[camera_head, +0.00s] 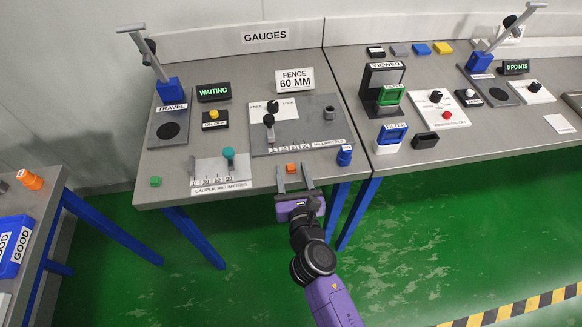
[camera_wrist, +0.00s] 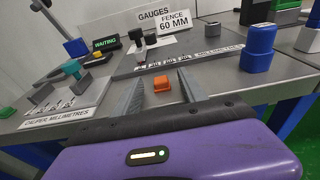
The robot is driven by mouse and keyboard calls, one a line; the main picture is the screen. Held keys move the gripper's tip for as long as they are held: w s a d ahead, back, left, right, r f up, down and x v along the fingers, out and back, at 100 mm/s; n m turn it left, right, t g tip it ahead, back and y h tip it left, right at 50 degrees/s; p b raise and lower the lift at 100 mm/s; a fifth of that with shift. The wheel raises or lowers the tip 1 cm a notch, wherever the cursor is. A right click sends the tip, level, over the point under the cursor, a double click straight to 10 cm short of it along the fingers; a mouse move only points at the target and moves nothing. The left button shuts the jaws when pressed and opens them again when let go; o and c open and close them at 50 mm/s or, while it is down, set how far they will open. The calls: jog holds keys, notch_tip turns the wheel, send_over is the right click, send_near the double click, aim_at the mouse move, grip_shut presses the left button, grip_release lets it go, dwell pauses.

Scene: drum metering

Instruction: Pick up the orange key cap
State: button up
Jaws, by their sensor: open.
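The orange key cap (camera_head: 291,168) is a small block lying on the grey gauges table near its front edge. It also shows in the wrist view (camera_wrist: 161,83), between the two fingers and slightly beyond their tips. My gripper (camera_head: 294,179) is open, with its fingers pointing at the table over the front edge, one on each side of the cap's line. In the wrist view my gripper (camera_wrist: 156,93) has nothing between its fingers that it touches, as far as I can tell. The purple gripper body hides the table's edge below it.
A caliper plate (camera_head: 222,172) with a teal knob lies left of the cap, and a blue block (camera_head: 345,155) stands right. Behind is the grey fence plate (camera_head: 300,125) with its knobs. A green block (camera_head: 155,181) sits at the front left. Bare tabletop surrounds the cap.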

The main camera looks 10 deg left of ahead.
jog(key=shift+w+a+f, duration=0.1)
jog(key=shift+w, duration=0.3)
grip_shut()
